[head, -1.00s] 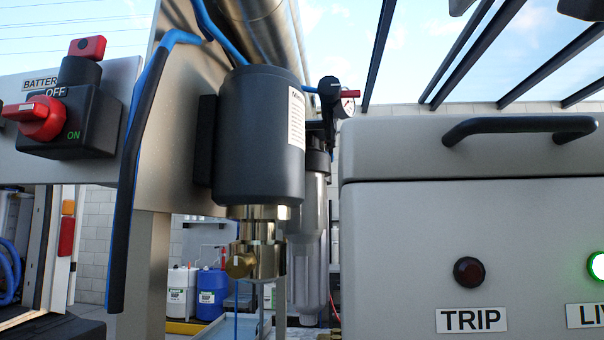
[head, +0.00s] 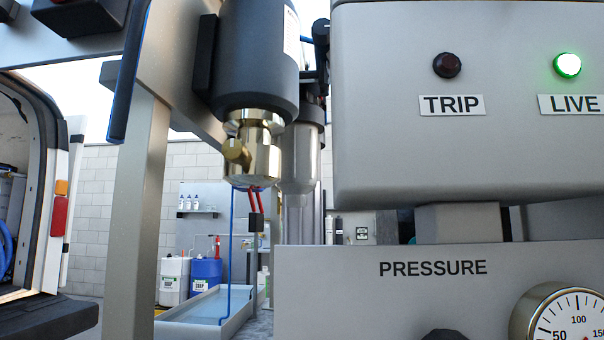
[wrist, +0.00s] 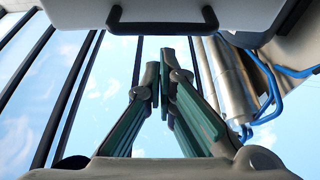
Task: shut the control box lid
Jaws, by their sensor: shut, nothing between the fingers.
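The grey control box (head: 465,150) fills the upper right of the head view, with TRIP and LIVE labels on its front. Its top and lid are cut off by the top edge of that view. In the wrist view, a black bar handle (wrist: 162,24) on a pale grey panel (wrist: 245,12), which looks like the lid, shows at the top. My gripper (wrist: 160,72) is in the wrist view only, shut and empty. Its fingers point up toward the handle in the picture, with sky between, apart from it.
A PRESSURE panel (head: 350,285) with a gauge (head: 568,318) is below the box. A dark cylinder (head: 250,55) with a brass fitting (head: 252,150) hangs to its left. A blue drum (head: 206,272) and a tray (head: 205,305) stand behind. Dark overhead bars (wrist: 75,95) cross the wrist view.

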